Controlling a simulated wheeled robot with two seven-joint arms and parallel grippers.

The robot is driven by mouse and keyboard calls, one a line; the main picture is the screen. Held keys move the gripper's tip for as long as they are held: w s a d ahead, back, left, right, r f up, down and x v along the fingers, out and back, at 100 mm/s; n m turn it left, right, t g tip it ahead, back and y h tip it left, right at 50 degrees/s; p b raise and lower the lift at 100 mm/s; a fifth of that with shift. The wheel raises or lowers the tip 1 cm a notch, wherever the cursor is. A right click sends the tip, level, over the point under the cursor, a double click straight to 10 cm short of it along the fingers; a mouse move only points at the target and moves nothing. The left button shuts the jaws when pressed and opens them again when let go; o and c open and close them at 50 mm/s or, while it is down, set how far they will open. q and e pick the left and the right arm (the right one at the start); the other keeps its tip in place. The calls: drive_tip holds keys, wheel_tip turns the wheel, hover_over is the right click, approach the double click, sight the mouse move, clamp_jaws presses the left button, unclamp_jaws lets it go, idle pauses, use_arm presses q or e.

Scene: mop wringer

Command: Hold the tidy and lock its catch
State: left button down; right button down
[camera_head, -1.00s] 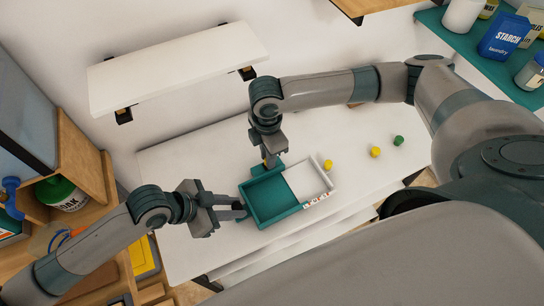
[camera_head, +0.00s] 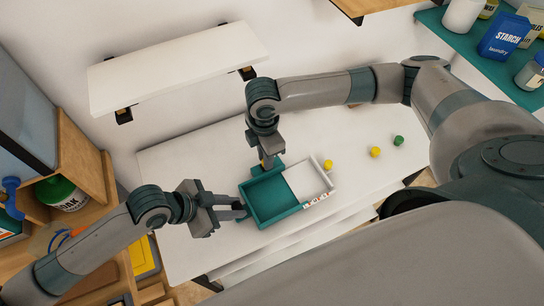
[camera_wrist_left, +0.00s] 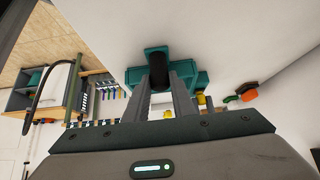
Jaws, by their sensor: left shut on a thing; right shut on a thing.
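The tidy is a tray with a teal part (camera_head: 268,222) and a white part (camera_head: 331,183), lying on the white worktop. My left gripper (camera_head: 242,210) is at the tidy's left side, shut on its handle; in the left wrist view the dark round handle (camera_wrist_left: 158,70) sits between the fingers, with the teal body (camera_wrist_left: 200,78) behind it. My right gripper (camera_head: 267,163) points down at the tidy's back left corner and is shut on a small part there, probably the catch. The fingers hide most of that part, so I cannot tell the catch's position.
A white wall shelf (camera_head: 180,65) hangs behind. A wooden rack (camera_head: 85,150) with bottles stands left.

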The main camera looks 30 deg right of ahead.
drive_tip(key=shift+a, duration=0.15)
drive_tip(key=c, duration=1.5)
unclamp_jaws()
drive_tip(key=shift+c, duration=0.2)
wheel_tip(320, 180, up, 12)
